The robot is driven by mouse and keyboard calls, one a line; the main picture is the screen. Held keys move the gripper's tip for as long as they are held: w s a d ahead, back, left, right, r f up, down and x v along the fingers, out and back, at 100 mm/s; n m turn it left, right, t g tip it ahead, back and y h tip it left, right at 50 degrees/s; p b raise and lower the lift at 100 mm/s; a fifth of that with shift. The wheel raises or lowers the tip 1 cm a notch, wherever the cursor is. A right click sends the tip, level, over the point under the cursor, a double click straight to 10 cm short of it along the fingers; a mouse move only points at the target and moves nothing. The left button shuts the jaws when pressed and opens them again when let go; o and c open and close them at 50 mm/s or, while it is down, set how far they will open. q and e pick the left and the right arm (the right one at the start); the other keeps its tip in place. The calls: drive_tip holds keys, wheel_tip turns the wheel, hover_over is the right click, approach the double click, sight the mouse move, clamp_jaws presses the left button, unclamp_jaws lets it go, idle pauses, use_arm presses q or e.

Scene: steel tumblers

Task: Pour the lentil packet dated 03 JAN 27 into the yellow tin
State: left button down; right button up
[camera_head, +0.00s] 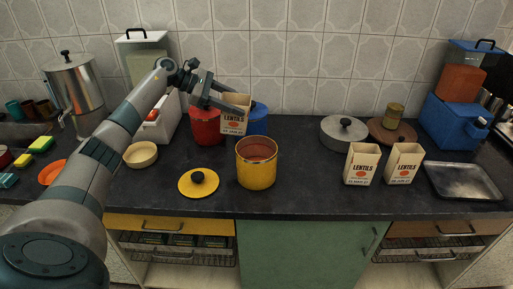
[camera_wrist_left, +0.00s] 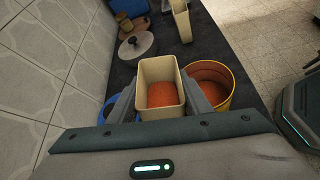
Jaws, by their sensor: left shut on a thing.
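My left gripper (camera_head: 229,102) is shut on a cream lentil packet (camera_head: 233,126), held nearly upright above the counter, up and left of the yellow tin. In the left wrist view this packet (camera_wrist_left: 160,95) is open at the top, with orange lentils inside. The yellow tin (camera_head: 257,175) stands open on the counter; the left wrist view shows orange contents in the tin (camera_wrist_left: 226,103). Two more lentil packets, one (camera_head: 361,165) and another (camera_head: 403,164), stand upright at the right. The printed dates are too small to read surely. My right gripper is not in view.
The yellow lid (camera_head: 185,184) lies left of the tin. A red tin (camera_head: 204,132) and a blue tin (camera_head: 258,125) stand behind. A grey lidded pot (camera_head: 343,138) and a dark tray (camera_head: 465,182) are at the right. Counter between tin and packets is clear.

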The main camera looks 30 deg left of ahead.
sight(243, 119)
use_arm(q)
drive_tip(key=shift+s+d+f+m+y, duration=0.1)
drive_tip(key=shift+s+d+m+y, duration=0.2)
drive_tip(key=shift+d+y, duration=0.1)
drive_tip(key=shift+s+d+f+m+t+y, duration=0.35)
drive_tip(key=shift+d+f+m+t+y, duration=0.15)
drive_tip(key=shift+d+m+y, duration=0.3)
drive_tip(key=shift+s+d+f+m+t+y, duration=0.35)
drive_tip(key=shift+d+f+m+y, duration=0.2)
drive_tip(key=shift+y, duration=0.3)
drive_tip(key=shift+s+d+f+m+t+y, duration=0.3)
drive_tip(key=shift+d+f+m+t+y, duration=0.25)
drive_tip(key=shift+m+y, duration=0.25)
drive_tip(key=shift+s+d+f+m+t+y, duration=0.1)
drive_tip(key=shift+d+f+m+t+y, duration=0.25)
drive_tip(key=shift+y, duration=0.2)
drive_tip(key=shift+a, duration=0.1)
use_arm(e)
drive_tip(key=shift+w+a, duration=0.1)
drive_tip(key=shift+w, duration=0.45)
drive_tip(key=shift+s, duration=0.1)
use_arm(q)
drive_tip(key=shift+b, duration=0.35)
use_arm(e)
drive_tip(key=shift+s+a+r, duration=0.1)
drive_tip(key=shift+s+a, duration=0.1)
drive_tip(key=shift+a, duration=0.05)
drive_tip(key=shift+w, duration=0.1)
